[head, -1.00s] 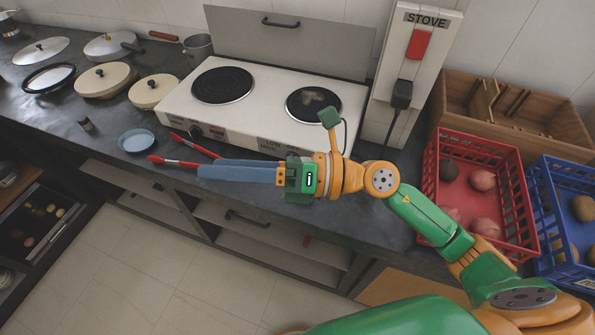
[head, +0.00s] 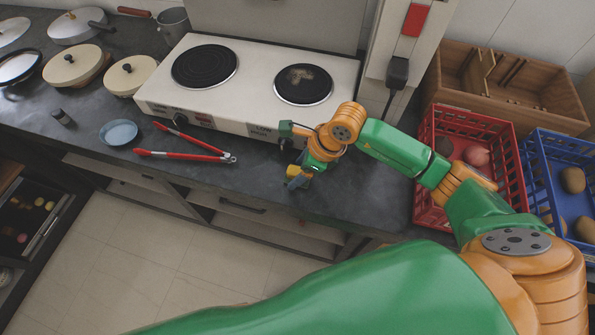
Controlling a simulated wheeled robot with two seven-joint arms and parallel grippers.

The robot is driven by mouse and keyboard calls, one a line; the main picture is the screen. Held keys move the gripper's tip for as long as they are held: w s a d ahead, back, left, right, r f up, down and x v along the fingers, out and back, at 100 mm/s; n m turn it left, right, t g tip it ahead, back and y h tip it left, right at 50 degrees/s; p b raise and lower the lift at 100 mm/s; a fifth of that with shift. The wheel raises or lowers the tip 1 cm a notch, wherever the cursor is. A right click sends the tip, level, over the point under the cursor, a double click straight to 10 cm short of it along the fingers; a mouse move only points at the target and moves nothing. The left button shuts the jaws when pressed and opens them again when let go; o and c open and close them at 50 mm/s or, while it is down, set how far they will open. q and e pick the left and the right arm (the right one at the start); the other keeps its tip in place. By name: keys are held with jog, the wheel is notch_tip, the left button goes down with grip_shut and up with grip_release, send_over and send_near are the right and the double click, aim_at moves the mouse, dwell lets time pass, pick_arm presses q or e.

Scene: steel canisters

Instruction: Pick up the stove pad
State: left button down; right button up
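A brownish patch (head: 300,74) lies on the right burner (head: 305,94) of the white stove (head: 254,112); I cannot tell whether it is a pad or a stain. I see nothing else that is clearly a stove pad. My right gripper (head: 297,184) is above the counter just in front of the stove's right part, apart from the burners. It points downward and is seen from above, so its fingers are mostly hidden and their opening is unclear. My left gripper is out of view.
Red-handled tongs (head: 190,155) and a blue dish (head: 119,132) lie on the counter (head: 262,172) left of my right gripper. Lidded pans (head: 76,66) stand at the left. A red crate (head: 427,205), a blue crate (head: 540,172) and a wooden box (head: 530,112) stand right.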

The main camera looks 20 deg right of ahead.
aim_at(291, 169)
jog(key=shift+s+r, duration=0.1)
jog(key=c, duration=0.7)
grip_shut()
jog(key=shift+r, duration=0.1)
notch_tip(291, 169, up, 4)
jog(key=p, duration=0.3)
jog(key=shift+r+p, duration=0.2)
jog(key=shift+p, duration=0.15)
jog(key=s+a+r+p, duration=0.3)
jog(key=s+r+p, duration=0.5)
jog(key=s, duration=0.5)
jog(key=shift+s+r, duration=0.2)
jog(key=shift+s, duration=0.05)
